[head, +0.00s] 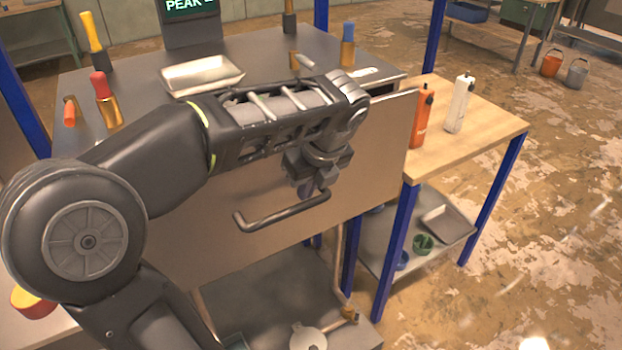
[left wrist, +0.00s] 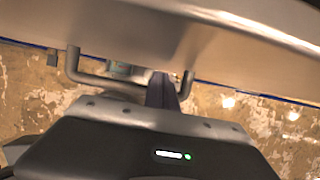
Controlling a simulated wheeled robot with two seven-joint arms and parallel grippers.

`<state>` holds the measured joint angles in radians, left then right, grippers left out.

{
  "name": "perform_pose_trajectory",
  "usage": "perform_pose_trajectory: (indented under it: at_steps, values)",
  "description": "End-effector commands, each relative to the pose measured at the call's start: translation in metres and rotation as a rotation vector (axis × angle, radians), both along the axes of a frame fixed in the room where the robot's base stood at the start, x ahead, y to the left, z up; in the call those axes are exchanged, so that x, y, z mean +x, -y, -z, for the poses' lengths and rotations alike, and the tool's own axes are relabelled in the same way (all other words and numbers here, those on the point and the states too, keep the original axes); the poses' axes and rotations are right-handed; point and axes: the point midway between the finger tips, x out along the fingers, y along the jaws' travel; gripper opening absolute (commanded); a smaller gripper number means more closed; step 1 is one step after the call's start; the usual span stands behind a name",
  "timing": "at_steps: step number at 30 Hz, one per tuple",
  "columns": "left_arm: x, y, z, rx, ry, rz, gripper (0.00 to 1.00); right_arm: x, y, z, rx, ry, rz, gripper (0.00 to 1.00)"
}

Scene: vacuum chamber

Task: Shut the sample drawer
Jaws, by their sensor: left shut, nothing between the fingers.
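The sample drawer's front (head: 375,160) is a wide, flat metallic panel below the dark table top in the head view. A bent bar handle (head: 283,212) sticks out from it. The panel (left wrist: 150,30) and the handle (left wrist: 120,85) also show in the left wrist view. My left gripper (head: 322,188) is shut and empty, pointing down at the right end of the handle. In the left wrist view its fingers (left wrist: 163,90) lie close to the handle's right part; I cannot tell whether they touch it. My arm hides part of the panel's upper edge. My right gripper is not in view.
A shallow metal tray (head: 202,75) and several tools stand on the dark table top (head: 245,47). A wooden side table (head: 490,120) at the right holds an orange bottle (head: 422,115) and a white bottle (head: 459,103). The floor at the far right is mostly clear.

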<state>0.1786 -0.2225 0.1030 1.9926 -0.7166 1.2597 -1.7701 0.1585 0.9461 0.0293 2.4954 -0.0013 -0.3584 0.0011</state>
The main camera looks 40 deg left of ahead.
Motion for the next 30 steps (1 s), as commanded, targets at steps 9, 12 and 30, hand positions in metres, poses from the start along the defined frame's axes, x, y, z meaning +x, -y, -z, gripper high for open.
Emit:
perform_pose_trajectory:
  at_steps: [9, 12, 30]
  values:
    - [0.002, -0.007, 0.019, 0.0, 0.001, 0.0, 0.0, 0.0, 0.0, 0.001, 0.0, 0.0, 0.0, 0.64]
    - [0.002, -0.007, 0.019, 0.0, 0.001, 0.0, 0.0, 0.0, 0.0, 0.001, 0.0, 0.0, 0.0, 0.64]
    - [0.01, -0.032, 0.018, 0.0, 0.001, 0.0, 0.0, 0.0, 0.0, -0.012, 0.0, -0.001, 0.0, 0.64]
